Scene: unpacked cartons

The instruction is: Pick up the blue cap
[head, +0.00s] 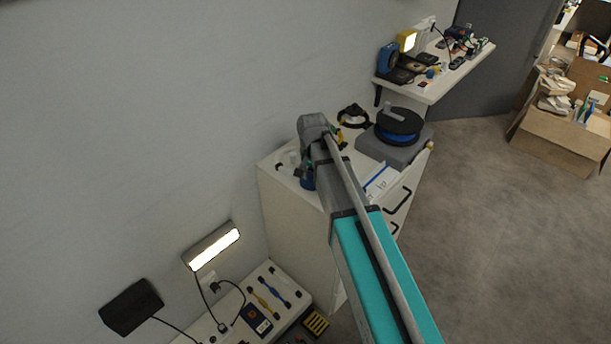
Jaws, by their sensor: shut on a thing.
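The blue cap (308,184) shows as a small dark blue patch at the front left of the white cabinet's top, beside my arm's end. My gripper (305,174) is above the cabinet top, mostly hidden behind my arm's wrist. It is shut on the blue thing, which I take to be the cap. The fingertips and most of the cap are hidden. I cannot tell whether the cap still touches the cabinet top.
The white cabinet (291,227) also bears a grey box with a black-and-blue spool (398,126) and a black cable coil (353,116). A cluttered wall shelf (430,91) is behind. A lit lamp (213,246) and tools are lower left. Open cartons (560,138) stand far right.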

